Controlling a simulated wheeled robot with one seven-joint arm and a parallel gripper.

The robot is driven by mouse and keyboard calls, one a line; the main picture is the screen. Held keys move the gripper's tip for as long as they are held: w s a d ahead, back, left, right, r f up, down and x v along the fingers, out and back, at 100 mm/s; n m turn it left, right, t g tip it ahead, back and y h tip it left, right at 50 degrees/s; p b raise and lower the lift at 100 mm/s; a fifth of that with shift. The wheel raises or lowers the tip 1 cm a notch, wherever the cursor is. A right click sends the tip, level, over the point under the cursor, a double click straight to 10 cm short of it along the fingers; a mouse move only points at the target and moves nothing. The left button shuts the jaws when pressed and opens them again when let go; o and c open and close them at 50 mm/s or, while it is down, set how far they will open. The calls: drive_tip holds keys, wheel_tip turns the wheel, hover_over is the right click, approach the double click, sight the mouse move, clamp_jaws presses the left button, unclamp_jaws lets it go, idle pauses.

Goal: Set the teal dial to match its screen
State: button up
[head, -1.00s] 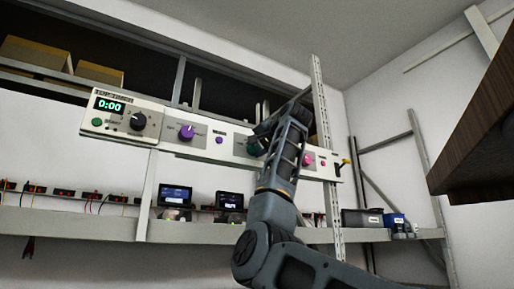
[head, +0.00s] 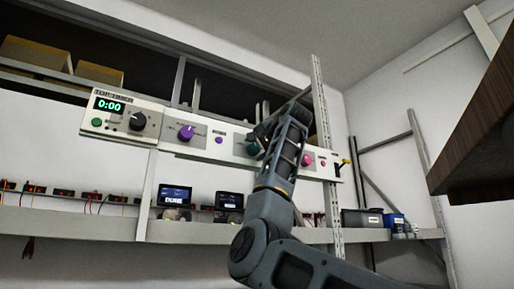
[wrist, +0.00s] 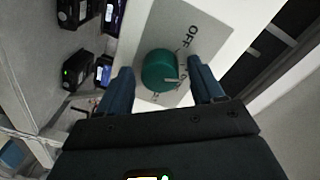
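The teal dial (wrist: 160,71) sits on a grey plate of a white panel in the wrist view, with a pale pointer mark and "OFF" printed near it. My gripper (wrist: 161,66) is open, one finger on each side of the dial; I cannot tell whether either finger touches it. In the head view the teal dial (head: 253,149) is mostly hidden behind my arm, and my gripper (head: 262,128) is at the panel. Two small screens, a left one (head: 175,194) and a right one (head: 229,200), stand on the shelf below; their text is too small to read.
The panel also carries a green 0:00 display (head: 109,105), a black knob (head: 137,121), a purple knob (head: 186,133) and a pink knob (head: 307,159). A metal upright (head: 323,110) stands right of my gripper. A brown board (head: 480,140) juts in at right.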

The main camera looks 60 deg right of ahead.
drive_tip(key=b+v, duration=0.3)
drive_tip(key=v, duration=0.5)
idle(0.8)
